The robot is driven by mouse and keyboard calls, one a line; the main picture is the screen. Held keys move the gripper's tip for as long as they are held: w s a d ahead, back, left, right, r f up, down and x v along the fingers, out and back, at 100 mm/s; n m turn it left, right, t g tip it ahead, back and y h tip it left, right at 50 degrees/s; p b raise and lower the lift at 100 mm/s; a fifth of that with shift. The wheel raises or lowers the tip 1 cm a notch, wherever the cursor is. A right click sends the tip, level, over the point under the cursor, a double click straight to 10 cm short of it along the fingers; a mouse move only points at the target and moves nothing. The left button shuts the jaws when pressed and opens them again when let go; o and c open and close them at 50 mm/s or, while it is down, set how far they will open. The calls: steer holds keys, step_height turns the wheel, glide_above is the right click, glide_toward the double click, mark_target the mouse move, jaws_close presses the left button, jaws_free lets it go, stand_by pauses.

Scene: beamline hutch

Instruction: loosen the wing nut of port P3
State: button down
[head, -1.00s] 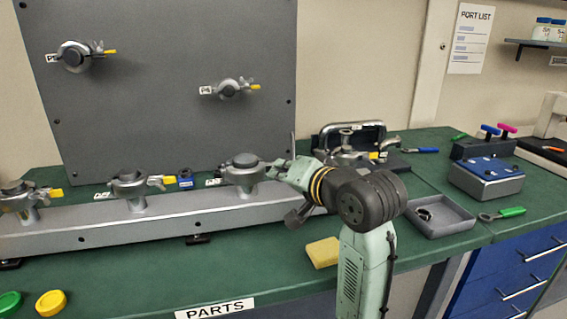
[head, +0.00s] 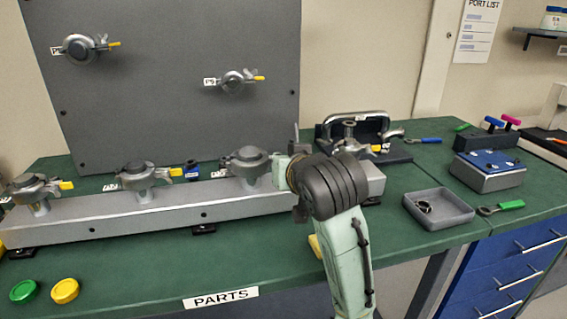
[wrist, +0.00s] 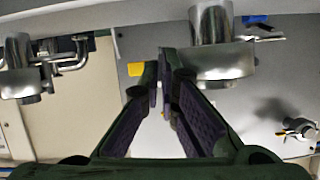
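Port P3, which I take to be the third port from the left on the grey manifold, shows its round metal cap (head: 250,157) in the head view; its label is too small to read surely. The cap hangs large right of the fingers in the wrist view (wrist: 218,62). My gripper (wrist: 160,62) has its fingertips close together, just left of this port. A yellow wing tip (wrist: 137,69) shows beyond the left finger. The rest of the wing nut is hidden by the fingers, so I cannot tell whether they grip it. In the head view my arm hides the nut.
Two similar ports (head: 145,174) (head: 36,191) stand left on the manifold (head: 160,210); another (head: 350,148) stands right, behind my arm. A C-shaped metal handle (head: 358,120) is at the back. A grey tray (head: 438,221) lies right. The front left bench has green and yellow caps.

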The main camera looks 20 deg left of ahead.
steer(key=shift+r, duration=0.15)
stand_by(0.3)
steer(key=c, duration=1.8)
jaws_free()
steer(key=shift+c, duration=0.2)
steer(key=v, duration=0.8)
